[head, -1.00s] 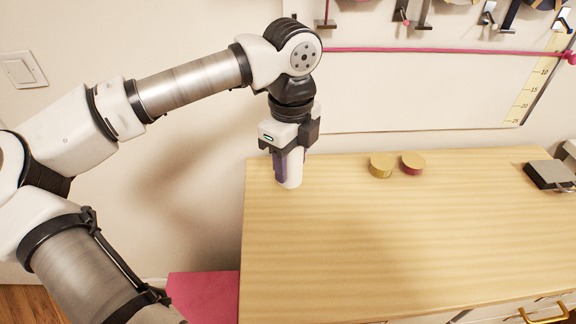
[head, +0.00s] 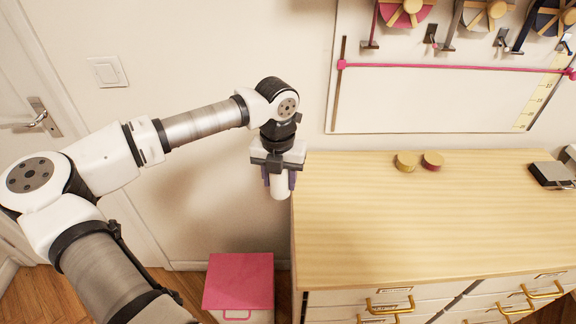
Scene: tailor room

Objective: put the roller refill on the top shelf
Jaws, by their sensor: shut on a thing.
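My gripper (head: 280,184) points down at the left edge of the wooden cabinet top. It is shut on a white cylinder (head: 281,188), which looks like the roller refill. The purple fingers sit on either side of it, and its upper part is hidden by the gripper. The cylinder hangs upright, just left of the cabinet's edge. No shelf that I can clearly name as the top shelf is in view.
The cabinet top (head: 420,220) is mostly clear. A gold tin (head: 406,162) and a red-sided tin (head: 433,161) stand at its back. A dark flat object (head: 552,175) lies at the right. A pink-lidded box (head: 239,281) stands on the floor. Ribbon spools (head: 405,12) hang on the wall board.

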